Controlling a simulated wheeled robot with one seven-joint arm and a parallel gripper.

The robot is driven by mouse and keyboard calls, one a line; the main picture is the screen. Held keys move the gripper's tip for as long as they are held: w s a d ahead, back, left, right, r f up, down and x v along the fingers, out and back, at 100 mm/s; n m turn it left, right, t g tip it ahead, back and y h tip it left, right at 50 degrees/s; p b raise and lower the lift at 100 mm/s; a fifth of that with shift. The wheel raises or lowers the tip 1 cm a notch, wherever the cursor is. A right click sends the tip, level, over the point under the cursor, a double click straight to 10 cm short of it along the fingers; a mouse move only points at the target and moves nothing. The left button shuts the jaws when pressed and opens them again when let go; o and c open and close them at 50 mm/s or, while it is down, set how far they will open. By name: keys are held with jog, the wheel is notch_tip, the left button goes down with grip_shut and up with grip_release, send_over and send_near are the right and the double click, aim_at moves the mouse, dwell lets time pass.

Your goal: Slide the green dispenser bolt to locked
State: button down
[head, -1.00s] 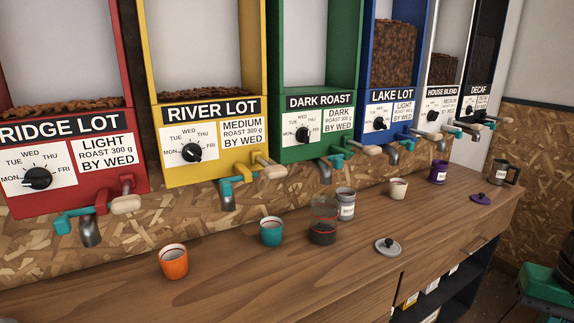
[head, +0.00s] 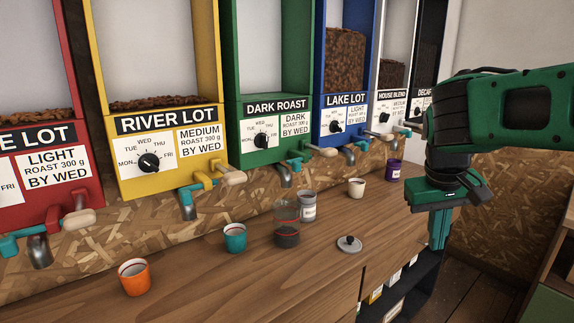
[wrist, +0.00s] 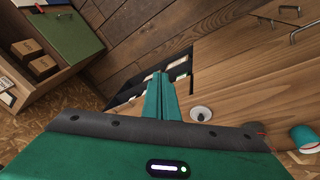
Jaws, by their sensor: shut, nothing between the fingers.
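The green dispenser (head: 229,100), labelled DARK ROAST, hangs on the wall in the middle of the head view. Its bolt (head: 322,151) has a pale wooden handle at the right end and a teal bar running through a green bracket, beside the metal spout (head: 286,177). My gripper (head: 437,243) is at the right, beyond the counter's front edge, well apart from the bolt. Its teal fingers point down, shut and empty; they also show in the wrist view (wrist: 160,88). The bolt is not visible in the wrist view.
Other coloured dispensers flank the green one.

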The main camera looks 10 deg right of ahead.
jog(key=w+a+r+n+t+h, duration=0.1)
jog(key=w+a+r+n+t, duration=0.25)
jog(key=w+a+r, duration=1)
jog(key=a+r+n+t, duration=0.1)
jog(key=a+r, duration=0.1)
jog(key=a, duration=0.8)
jog(key=a+r+n, duration=0.2)
jog(key=a+r, duration=0.1)
jog(key=a, duration=0.6)
jog(key=shift+w+a+t+y, duration=0.15)
jog(key=shift+a+t+y, duration=0.15)
jog(key=shift+a+t, duration=0.05)
jog(key=shift+f+n, duration=0.1)
jog(key=shift+n, duration=0.15)
